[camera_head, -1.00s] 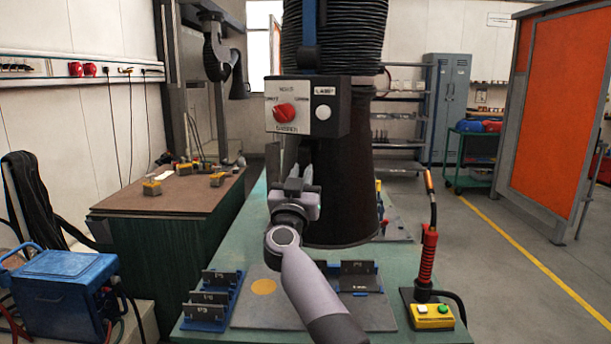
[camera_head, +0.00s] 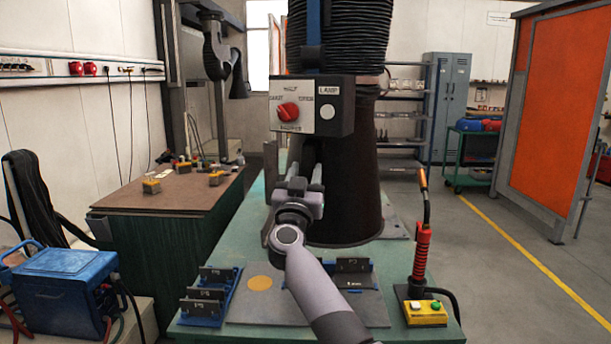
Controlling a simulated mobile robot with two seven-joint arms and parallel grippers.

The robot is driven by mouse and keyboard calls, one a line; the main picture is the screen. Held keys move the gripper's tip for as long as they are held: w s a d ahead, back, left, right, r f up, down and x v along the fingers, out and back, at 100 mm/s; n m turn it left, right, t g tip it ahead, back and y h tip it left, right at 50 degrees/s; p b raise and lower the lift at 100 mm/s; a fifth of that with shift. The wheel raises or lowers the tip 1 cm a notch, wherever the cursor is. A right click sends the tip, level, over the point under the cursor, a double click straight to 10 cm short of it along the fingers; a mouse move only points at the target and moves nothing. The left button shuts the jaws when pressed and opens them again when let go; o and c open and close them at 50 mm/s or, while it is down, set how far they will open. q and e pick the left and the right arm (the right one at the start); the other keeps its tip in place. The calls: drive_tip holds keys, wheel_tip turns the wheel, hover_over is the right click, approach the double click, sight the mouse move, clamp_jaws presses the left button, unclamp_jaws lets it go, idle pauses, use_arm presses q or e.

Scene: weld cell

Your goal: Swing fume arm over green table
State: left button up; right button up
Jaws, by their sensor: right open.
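The fume arm hangs in the middle, with a black ribbed hose (camera_head: 340,38) above and a dark brown flared hood (camera_head: 350,205) below. The hood's wide rim is low over the green table (camera_head: 405,262). A grey switch box (camera_head: 307,107) with a red knob (camera_head: 288,112) is on its front. My right gripper (camera_head: 304,172) is open, just below the box and in front of the hood's left side. I cannot tell whether it touches the hood. Whatever lies behind its fingers is hidden. My left gripper is not in view.
Blue fixtures (camera_head: 207,303) and a grey plate (camera_head: 250,309) lie at the green table's front. A red-handled torch (camera_head: 421,256) stands upright by a yellow button box (camera_head: 425,312) at right. A brown-topped bench (camera_head: 180,193) is left; an orange screen (camera_head: 553,120) is right.

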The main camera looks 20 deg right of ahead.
drive_tip(key=shift+s, duration=0.1)
drive_tip(key=v, duration=0.7)
drive_tip(key=shift+a+f, duration=0.1)
idle(0.4)
